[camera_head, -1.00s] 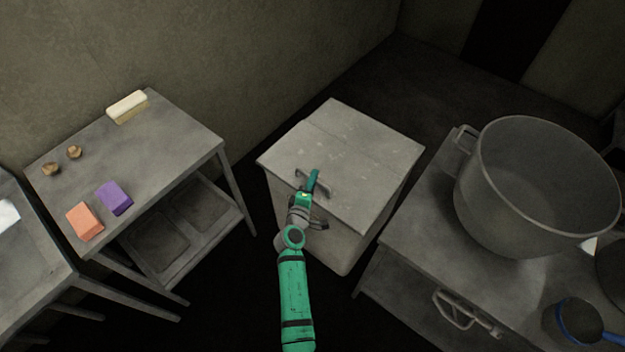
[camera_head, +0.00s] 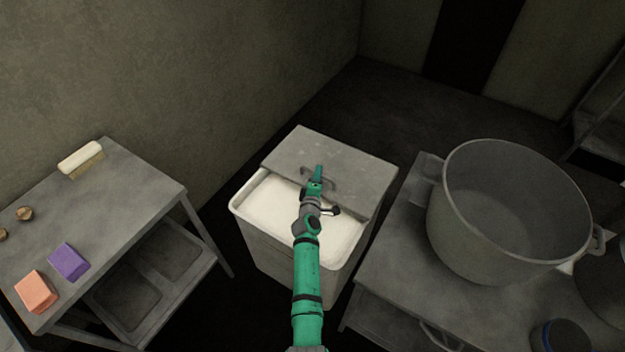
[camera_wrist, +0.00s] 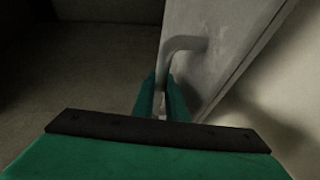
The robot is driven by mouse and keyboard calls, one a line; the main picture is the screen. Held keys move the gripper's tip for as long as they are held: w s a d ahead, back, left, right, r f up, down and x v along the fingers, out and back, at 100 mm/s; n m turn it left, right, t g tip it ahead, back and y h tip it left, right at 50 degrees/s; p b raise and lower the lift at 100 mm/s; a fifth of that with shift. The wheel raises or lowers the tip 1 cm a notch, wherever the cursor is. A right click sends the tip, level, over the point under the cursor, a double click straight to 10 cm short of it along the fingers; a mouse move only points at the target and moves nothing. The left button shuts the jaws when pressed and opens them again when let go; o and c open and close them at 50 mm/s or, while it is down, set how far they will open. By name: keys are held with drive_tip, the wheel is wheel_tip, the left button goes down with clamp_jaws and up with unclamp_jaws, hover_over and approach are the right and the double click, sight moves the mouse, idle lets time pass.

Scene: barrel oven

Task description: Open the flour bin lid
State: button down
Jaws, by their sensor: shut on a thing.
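The flour bin (camera_head: 270,254) stands in the middle of the head view, with its front part uncovered and pale flour (camera_head: 272,203) showing inside. Its grey lid (camera_head: 350,172) covers the back part, and the front edge of the lid lies back from the bin's front rim. My gripper (camera_head: 318,175) is at the lid's handle. In the wrist view the green fingers (camera_wrist: 162,97) are shut on the bent grey handle (camera_wrist: 185,44), which stands out from the lid (camera_wrist: 222,50). My arm hides part of the flour and the bin's front.
A table at left holds an orange block (camera_head: 36,291), a purple block (camera_head: 68,262) and a pale roll or bar (camera_head: 80,158). A large pot (camera_head: 510,215) stands on the counter (camera_head: 405,260) close at right. Dark floor lies behind the bin.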

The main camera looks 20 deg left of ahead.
drive_tip(key=shift+w, duration=0.55)
drive_tip(key=shift+s, duration=0.2)
drive_tip(key=c, duration=2)
unclamp_jaws()
drive_tip(key=shift+c, duration=0.2)
drive_tip(key=shift+d, duration=0.1)
drive_tip(key=shift+s, duration=0.1)
drive_tip(key=v, duration=1)
drive_tip(key=shift+s, duration=0.35)
drive_tip(key=shift+d, duration=0.1)
